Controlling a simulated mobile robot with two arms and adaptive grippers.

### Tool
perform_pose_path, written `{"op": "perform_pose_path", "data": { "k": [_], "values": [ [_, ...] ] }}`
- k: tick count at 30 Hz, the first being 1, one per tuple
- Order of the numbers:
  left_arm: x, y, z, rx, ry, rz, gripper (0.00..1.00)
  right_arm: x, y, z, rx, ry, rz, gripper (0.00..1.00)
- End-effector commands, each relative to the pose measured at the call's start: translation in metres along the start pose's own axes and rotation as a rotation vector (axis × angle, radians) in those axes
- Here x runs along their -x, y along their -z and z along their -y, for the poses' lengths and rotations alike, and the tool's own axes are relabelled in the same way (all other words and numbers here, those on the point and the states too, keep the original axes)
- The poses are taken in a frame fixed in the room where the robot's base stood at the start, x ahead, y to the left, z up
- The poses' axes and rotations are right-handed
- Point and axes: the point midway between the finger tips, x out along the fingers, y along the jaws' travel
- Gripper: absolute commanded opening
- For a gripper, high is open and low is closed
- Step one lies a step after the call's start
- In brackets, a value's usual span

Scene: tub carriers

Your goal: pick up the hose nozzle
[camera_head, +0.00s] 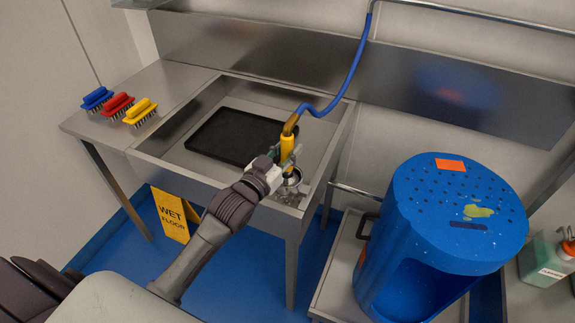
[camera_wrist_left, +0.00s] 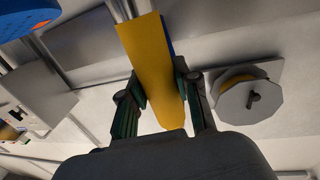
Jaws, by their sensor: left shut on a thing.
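The hose nozzle (camera_head: 287,146) is yellow with a brass-coloured top, and a blue hose (camera_head: 352,72) runs from it up to the rail on the back wall. It stands roughly upright above the right part of the steel sink. My left gripper (camera_head: 284,165) is shut on the nozzle's yellow body. In the left wrist view the yellow nozzle (camera_wrist_left: 152,75) lies between the two green-and-black fingers of my left gripper (camera_wrist_left: 160,100). The nozzle's lower end is partly hidden by the gripper in the head view. My right gripper is not in view.
A black tray (camera_head: 236,137) lies in the sink (camera_head: 180,110). Blue, red and yellow brushes (camera_head: 118,105) sit on the left worktop. A large blue tub (camera_head: 400,215) stands on a cart at the right. A yellow wet-floor sign (camera_head: 172,215) stands below the sink.

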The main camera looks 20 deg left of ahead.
Motion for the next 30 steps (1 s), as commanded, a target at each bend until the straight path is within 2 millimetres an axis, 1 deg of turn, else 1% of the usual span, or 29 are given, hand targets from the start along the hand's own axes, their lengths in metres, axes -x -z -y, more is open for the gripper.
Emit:
{"op": "perform_pose_path", "data": {
  "k": [1,8,11,14,19,23,30],
  "values": [
    [0.0,0.003,0.0,-0.001,-0.001,-0.006,0.0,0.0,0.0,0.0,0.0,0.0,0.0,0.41],
    [0.0,0.004,0.0,-0.001,0.0,-0.007,0.0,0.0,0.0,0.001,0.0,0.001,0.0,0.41],
    [-0.001,0.01,0.0,-0.002,-0.001,-0.008,0.0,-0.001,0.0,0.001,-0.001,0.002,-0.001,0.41],
    [-0.001,0.019,0.0,-0.002,-0.001,-0.01,0.0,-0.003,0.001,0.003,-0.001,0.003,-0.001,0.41],
    [-0.001,0.046,0.0,-0.004,-0.001,-0.012,0.0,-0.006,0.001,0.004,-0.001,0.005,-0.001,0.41],
    [0.0,0.059,-0.026,0.005,-0.002,-0.012,0.0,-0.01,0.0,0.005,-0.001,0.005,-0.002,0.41],
    [0.0,0.089,-0.075,0.007,-0.003,-0.013,0.0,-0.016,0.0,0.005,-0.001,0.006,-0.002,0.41]
  ]
}}
